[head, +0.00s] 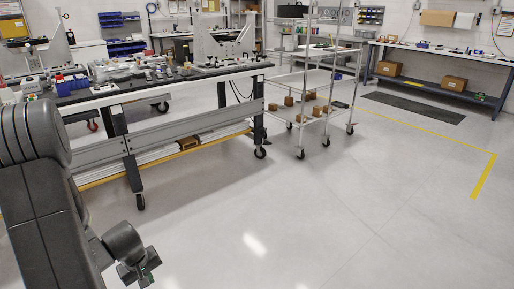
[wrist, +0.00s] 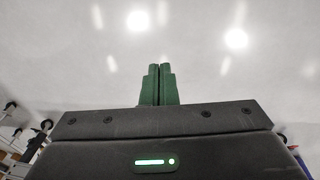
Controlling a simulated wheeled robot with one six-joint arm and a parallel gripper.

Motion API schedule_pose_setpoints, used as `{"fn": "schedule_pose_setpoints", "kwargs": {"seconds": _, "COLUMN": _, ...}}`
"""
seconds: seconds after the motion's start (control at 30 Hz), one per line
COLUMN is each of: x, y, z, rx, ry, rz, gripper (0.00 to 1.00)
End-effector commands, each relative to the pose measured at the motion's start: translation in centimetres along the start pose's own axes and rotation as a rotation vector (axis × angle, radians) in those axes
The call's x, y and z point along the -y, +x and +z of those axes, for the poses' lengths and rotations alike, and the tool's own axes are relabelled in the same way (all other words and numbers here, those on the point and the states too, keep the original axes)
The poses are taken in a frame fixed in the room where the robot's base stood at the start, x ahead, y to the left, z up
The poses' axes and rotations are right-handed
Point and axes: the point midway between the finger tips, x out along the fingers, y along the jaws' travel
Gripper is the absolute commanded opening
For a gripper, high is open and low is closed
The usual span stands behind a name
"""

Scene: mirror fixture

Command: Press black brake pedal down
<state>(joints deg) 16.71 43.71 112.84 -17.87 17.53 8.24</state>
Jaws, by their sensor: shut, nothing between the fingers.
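My gripper (wrist: 159,84) shows in the wrist view with its two green fingers together and nothing between them. In the head view my gripper (head: 148,277) is at the lower left, low over the bare floor and apart from the workbench. A long black-topped workbench (head: 215,71) on casters stands at the left, with grey and white fixtures on it. I cannot make out a black brake pedal in either view.
A dark mat (head: 412,108) lies before the back-right bench (head: 440,82). A yellow line (head: 483,177) marks the floor at right. The middle and right floor is clear.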

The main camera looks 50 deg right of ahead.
Motion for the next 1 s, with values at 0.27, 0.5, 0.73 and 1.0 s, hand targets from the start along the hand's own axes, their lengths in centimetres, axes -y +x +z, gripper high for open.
{"fn": "schedule_pose_setpoints", "kwargs": {"seconds": 0.27, "x": -2.4, "y": 19.2, "z": -0.8, "rx": -0.027, "ry": 0.048, "rz": -0.03, "gripper": 0.0}}
{"fn": "schedule_pose_setpoints", "kwargs": {"seconds": 0.5, "x": -3.4, "y": 31.8, "z": 0.5, "rx": -0.058, "ry": 0.084, "rz": -0.071, "gripper": 0.0}}
{"fn": "schedule_pose_setpoints", "kwargs": {"seconds": 0.73, "x": -3.6, "y": 36.7, "z": 1.3, "rx": -0.076, "ry": 0.102, "rz": -0.093, "gripper": 0.0}}
{"fn": "schedule_pose_setpoints", "kwargs": {"seconds": 1.0, "x": -3.6, "y": 36.9, "z": 1.4, "rx": -0.078, "ry": 0.103, "rz": -0.095, "gripper": 0.0}}
